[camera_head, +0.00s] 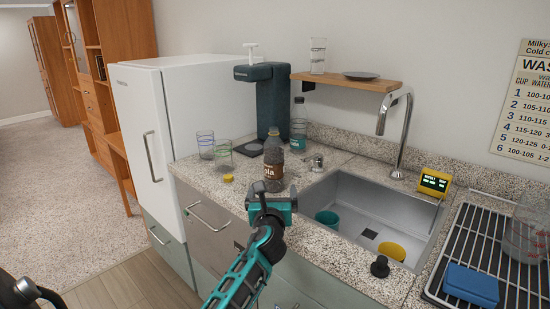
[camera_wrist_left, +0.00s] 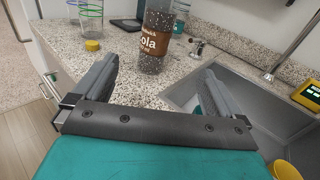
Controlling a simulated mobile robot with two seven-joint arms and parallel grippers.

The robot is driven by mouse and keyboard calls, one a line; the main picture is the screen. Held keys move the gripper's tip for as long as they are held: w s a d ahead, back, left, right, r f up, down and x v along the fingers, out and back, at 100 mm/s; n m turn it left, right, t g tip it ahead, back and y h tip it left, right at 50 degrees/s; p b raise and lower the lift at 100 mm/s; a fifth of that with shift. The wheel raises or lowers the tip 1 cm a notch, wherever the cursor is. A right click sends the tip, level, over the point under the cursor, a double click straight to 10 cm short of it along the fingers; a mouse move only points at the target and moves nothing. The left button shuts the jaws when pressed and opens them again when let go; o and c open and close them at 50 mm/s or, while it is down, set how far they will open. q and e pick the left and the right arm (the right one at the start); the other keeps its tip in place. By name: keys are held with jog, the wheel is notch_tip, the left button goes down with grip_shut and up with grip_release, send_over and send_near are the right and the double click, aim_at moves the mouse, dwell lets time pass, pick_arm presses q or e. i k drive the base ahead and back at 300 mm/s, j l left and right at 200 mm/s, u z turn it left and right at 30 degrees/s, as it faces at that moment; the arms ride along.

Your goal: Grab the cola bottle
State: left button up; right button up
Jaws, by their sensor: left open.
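The cola bottle (camera_head: 273,168) is dark brown with a brown label and stands upright on the speckled counter, left of the sink. It also shows in the left wrist view (camera_wrist_left: 157,38), beyond and between the fingers, with its top cut off. My left gripper (camera_head: 271,197) is just in front of the bottle at the counter's front edge. In the left wrist view its two fingers (camera_wrist_left: 158,82) are spread apart with nothing between them. The bottle and the fingers look apart. My right gripper is not in view.
A sink (camera_head: 350,215) with a teal cup (camera_head: 326,218) and a yellow cup (camera_head: 392,251) lies right of the bottle. Two glasses (camera_head: 222,150) and a yellow item (camera_head: 228,178) stand left. A tall faucet (camera_head: 402,130) rises behind the sink. A clear bottle (camera_head: 298,130) stands behind.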

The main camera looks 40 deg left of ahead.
aim_at(274, 147)
jog(key=i+j, duration=0.35)
jog(key=j, duration=0.25)
jog(key=i+j, duration=0.2)
jog(key=j, duration=0.15)
